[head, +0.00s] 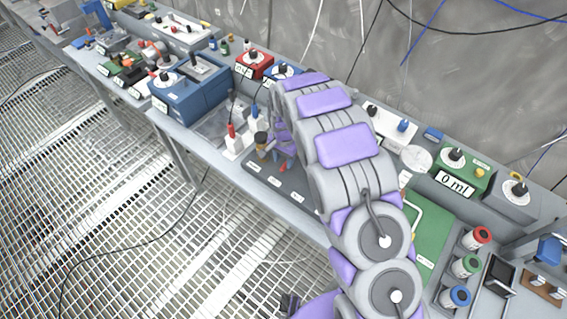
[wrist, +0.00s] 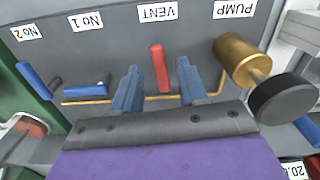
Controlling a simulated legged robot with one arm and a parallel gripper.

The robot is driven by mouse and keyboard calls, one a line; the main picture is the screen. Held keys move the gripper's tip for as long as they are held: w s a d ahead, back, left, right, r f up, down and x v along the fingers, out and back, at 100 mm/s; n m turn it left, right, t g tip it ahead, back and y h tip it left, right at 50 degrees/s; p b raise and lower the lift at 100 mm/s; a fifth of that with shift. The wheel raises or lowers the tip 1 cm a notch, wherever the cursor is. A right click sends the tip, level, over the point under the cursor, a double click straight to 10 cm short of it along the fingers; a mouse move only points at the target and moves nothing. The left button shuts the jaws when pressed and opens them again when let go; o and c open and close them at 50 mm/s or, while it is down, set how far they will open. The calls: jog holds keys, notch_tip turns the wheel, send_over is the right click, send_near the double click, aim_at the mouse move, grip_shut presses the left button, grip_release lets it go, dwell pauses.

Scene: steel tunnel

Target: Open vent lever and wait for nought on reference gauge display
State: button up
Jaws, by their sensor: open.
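The red vent lever (wrist: 159,68) stands on a grey panel below an upside-down VENT label (wrist: 158,13) in the wrist view. My gripper (wrist: 158,82) is open, with one blue-grey finger on each side of the lever. I cannot tell whether the fingers touch it. In the head view my gripper (head: 284,150) is over the dark panel (head: 262,184), partly hidden by my arm. I cannot tell which display is the reference gauge. A red box (head: 254,64) and a green box (head: 462,176) carry displays; the green one reads 0 ml.
Beside the lever are a brass pump (wrist: 236,60) with a black knob (wrist: 283,98) and blue levers, No 1 (wrist: 86,90) and No 2 (wrist: 34,80). A blue box (head: 190,95) stands left of the panel. Capped bottles (head: 467,264) stand at the right.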

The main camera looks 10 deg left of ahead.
jog(key=shift+f, duration=1.3)
jog(key=shift+c, duration=0.2)
grip_shut()
